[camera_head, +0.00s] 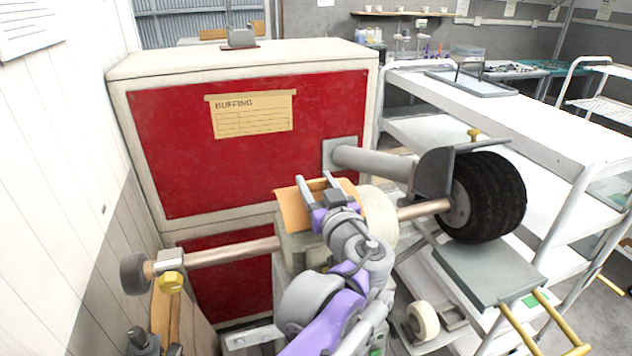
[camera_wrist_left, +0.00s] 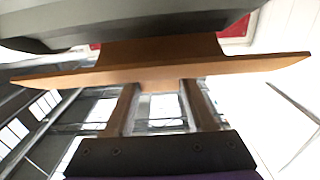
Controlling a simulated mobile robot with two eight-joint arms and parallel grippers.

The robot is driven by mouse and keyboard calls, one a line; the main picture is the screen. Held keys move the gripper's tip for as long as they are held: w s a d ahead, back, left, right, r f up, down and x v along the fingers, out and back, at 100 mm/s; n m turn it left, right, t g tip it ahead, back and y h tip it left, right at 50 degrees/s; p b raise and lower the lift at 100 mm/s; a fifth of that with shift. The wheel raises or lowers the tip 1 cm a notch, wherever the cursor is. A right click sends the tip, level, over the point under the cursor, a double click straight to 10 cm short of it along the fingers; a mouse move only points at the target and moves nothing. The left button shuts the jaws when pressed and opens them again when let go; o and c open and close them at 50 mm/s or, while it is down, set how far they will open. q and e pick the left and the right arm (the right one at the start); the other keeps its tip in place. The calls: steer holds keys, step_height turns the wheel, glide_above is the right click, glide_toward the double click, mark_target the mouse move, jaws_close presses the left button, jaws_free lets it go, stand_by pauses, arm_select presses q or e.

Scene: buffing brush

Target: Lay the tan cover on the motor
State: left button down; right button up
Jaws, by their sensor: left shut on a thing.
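The tan cover (camera_head: 291,209) is a thin curved plate above the pale motor (camera_head: 296,250), which sits mid-picture on the shaft line. My left gripper (camera_head: 318,188) is shut on the cover, and my arm hides much of the motor. In the left wrist view the cover (camera_wrist_left: 62,76) spans the picture edge-on across the fingertips (camera_wrist_left: 161,88). A dark grey rounded body (camera_wrist_left: 120,22) shows close beyond it, partly overlapping it. I cannot tell whether the cover touches the motor. My right gripper is not in view.
A copper-coloured shaft (camera_head: 232,252) runs left to a small dark wheel (camera_head: 134,273). A large black brush wheel (camera_head: 490,197) with a grey guard (camera_head: 433,172) stands right. A red-panelled cabinet (camera_head: 180,150) stands behind. A white cart (camera_head: 560,140) is at right.

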arm_select(q)
steer(key=shift+s+f, duration=0.15)
steer(key=shift+f, duration=0.45)
steer(key=shift+c, duration=2.4)
jaws_free()
steer(key=shift+o, duration=1.3)
steer(key=shift+f, duration=0.1)
steer(key=shift+s, duration=0.1)
steer(key=shift+r, duration=0.25)
steer(key=shift+s+r, duration=0.2)
steer(key=shift+s, duration=0.05)
steer(key=b+v, duration=0.1)
steer(key=v, duration=1)
steer(key=shift+r, duration=0.45)
